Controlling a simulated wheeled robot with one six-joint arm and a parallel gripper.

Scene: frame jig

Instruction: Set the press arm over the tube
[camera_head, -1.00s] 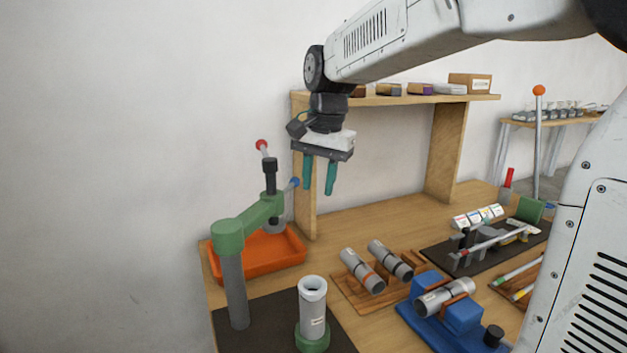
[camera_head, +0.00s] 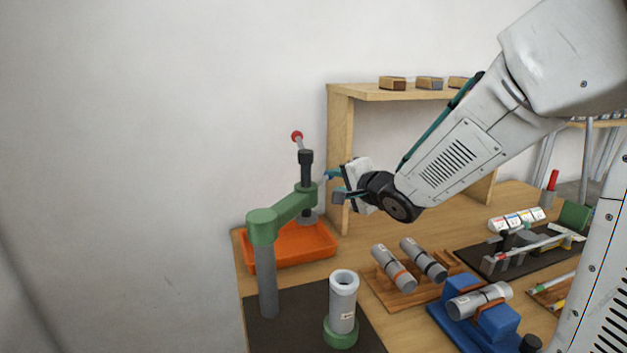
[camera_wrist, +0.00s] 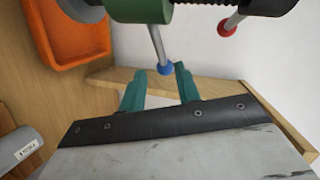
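The green press arm (camera_head: 282,213) sits on a grey post (camera_head: 268,285) and points toward the back, away from the tube. Its dark spindle with a red-knobbed lever (camera_head: 297,136) stands at the far end, over the orange tray. The grey tube (camera_head: 343,300) stands upright in a green base in front of it. My gripper (camera_head: 334,184) is at the arm's far end, turned sideways toward it. In the wrist view, my teal fingers (camera_wrist: 159,84) are apart, with the blue knob (camera_wrist: 165,70) of the arm's handle between or just beyond their tips; contact cannot be told.
An orange tray (camera_head: 330,247) lies beneath the arm's end. A wooden shelf (camera_head: 337,150) stands close behind my gripper. Right of the tube are a wooden cradle (camera_head: 390,301) with two grey cylinders and a blue fixture (camera_head: 497,323). The dark mat (camera_head: 290,330) around the tube is otherwise clear.

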